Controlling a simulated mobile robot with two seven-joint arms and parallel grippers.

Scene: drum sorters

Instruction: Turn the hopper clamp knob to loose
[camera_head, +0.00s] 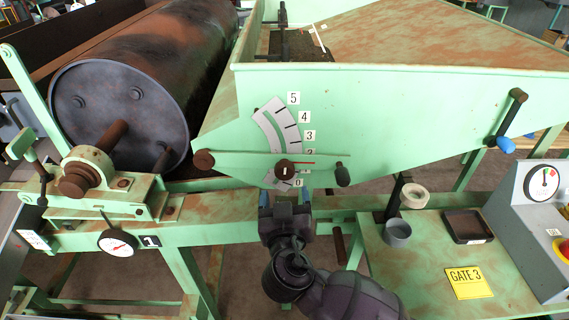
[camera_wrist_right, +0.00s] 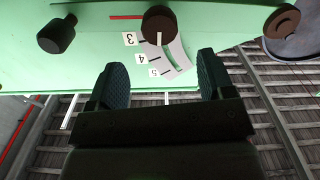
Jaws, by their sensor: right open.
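My right gripper (camera_head: 285,196) is open just below the knob in the head view. In the right wrist view its two dark fingers (camera_wrist_right: 162,72) are spread apart with nothing between them, short of the knob. My left gripper is not in view.
The lever bar has a dark grip (camera_head: 343,175) at its right end and a rusty round end (camera_head: 204,160) at its left. The white scale (camera_head: 276,128) sits above the knob. A table with a GATE 3 card (camera_head: 468,283) and a control box (camera_head: 540,225) stand right.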

